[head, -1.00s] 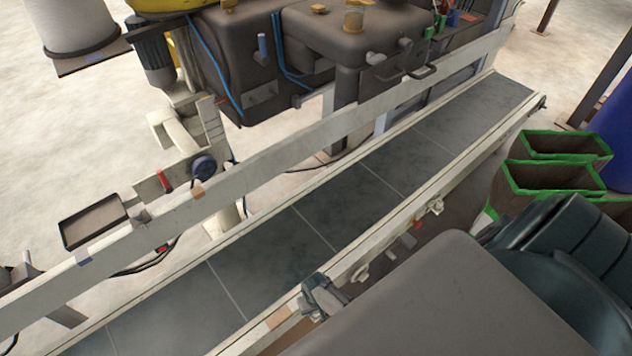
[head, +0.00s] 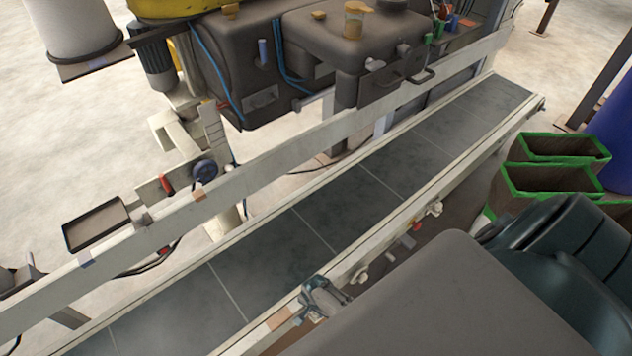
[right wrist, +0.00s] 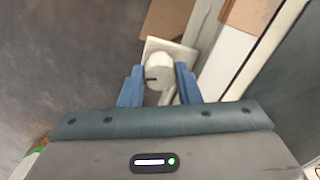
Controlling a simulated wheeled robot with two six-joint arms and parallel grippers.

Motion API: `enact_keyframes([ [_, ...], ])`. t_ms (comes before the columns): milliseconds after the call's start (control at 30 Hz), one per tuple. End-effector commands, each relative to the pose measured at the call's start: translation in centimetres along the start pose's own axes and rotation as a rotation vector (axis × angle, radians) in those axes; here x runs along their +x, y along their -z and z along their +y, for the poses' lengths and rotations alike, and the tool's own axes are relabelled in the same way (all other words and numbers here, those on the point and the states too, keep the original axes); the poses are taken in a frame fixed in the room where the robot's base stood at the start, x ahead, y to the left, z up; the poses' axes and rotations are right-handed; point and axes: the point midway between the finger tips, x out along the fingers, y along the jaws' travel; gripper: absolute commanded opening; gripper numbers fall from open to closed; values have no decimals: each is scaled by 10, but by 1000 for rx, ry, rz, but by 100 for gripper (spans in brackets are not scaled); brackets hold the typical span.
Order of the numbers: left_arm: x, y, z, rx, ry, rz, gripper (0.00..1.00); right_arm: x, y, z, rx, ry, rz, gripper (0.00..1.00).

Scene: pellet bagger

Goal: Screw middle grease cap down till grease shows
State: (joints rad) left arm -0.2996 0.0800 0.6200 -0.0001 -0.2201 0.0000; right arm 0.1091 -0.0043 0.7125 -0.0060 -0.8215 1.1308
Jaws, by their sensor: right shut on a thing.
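A pale rounded grease cap (right wrist: 158,66) on a square pale plate shows in the right wrist view, with a small dark mark on it. My right gripper (right wrist: 158,82) has its two blue fingers on either side of this cap and is shut on it. In the head view, my right gripper (head: 320,298) is at the near side rail of the conveyor. Two other pale cap-like fittings sit further along that rail, one close by (head: 361,275) and one beyond (head: 436,208). No grease can be made out. My left gripper is out of view.
The conveyor belt (head: 370,196) runs diagonally, with a raised far rail (head: 270,172) behind it. A small grey block (head: 405,243) and a red part (head: 416,227) sit beside the near rail. Green-rimmed bins (head: 550,180) stand at right. The belt is empty.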

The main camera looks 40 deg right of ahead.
Motion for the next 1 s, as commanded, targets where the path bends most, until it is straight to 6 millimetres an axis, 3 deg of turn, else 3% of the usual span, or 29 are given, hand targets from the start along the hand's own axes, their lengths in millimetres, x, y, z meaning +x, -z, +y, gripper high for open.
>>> enact_keyframes([
  [400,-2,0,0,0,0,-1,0,1,-1,1,173,-1,-1,7],
  [933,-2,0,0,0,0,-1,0,1,-1,1,193,-1,-1,7],
  [967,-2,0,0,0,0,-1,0,1,-1,1,193,-1,-1,36],
  [1000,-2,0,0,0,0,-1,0,1,-1,1,192,-1,-1,44],
])
